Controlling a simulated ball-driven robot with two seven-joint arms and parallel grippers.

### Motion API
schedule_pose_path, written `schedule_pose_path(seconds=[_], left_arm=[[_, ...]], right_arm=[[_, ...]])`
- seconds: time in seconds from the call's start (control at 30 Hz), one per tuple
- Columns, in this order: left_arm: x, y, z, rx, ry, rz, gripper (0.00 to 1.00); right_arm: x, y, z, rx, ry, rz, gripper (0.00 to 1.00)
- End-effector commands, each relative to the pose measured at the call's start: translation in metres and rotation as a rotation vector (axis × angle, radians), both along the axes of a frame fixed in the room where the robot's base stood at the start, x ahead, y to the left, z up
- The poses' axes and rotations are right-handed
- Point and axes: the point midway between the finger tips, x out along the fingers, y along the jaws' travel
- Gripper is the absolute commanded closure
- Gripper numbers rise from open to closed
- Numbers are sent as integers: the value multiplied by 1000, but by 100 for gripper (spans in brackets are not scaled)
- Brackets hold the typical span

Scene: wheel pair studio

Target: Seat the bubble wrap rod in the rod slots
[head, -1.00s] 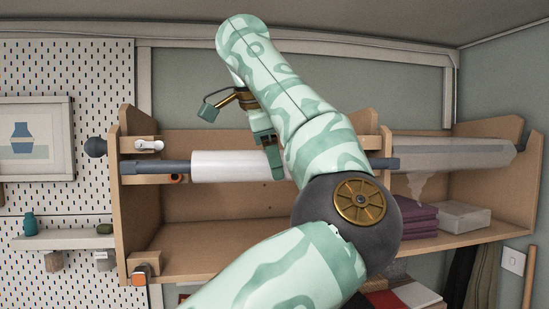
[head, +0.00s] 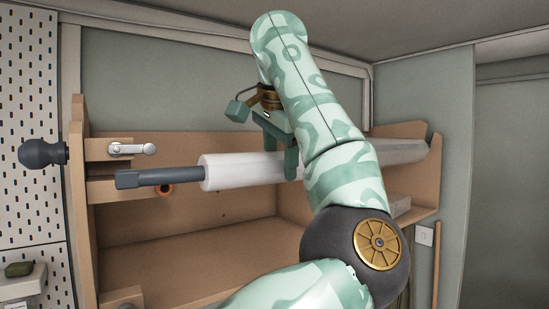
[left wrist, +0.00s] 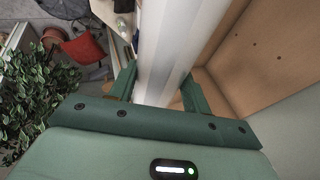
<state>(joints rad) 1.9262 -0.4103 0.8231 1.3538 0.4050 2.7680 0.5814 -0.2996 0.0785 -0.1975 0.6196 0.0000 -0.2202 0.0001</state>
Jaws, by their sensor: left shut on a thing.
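The bubble wrap rod shows in the head view as a white roll (head: 228,172) on a dark grey bar (head: 160,178). The bar's left end lies close to the left wooden slot bracket (head: 104,188), just below a silver latch (head: 132,149). I cannot tell whether it is inside the slot or in front of it. My left gripper (head: 278,155) is shut around the roll from above; the roll also passes between its fingers in the left wrist view (left wrist: 158,88). My right gripper is not in view.
The wooden shelf (head: 230,215) has an upright left side panel (head: 82,215). A dark round knob (head: 42,153) sticks out left of it. A pale translucent roll (head: 405,152) lies at the right. A leafy plant (left wrist: 40,90) shows in the left wrist view.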

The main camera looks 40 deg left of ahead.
Motion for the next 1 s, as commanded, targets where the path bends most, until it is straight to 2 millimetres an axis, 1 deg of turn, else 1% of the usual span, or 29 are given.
schedule_pose_path(seconds=[0.1,0.27,0.37,0.6,0.73,0.9,1.0], left_arm=[[0,0,0,1,-1,0,85],[0,1,1,-4,0,1,85],[2,8,1,-3,1,1,85],[9,34,2,-2,1,1,85],[13,46,2,-2,0,0,85],[15,53,1,-2,0,-1,85],[15,54,1,-2,0,-1,85]], right_arm=[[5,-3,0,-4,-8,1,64],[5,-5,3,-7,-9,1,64],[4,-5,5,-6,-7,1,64],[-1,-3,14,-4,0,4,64],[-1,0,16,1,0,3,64],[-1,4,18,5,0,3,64],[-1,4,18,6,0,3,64]])
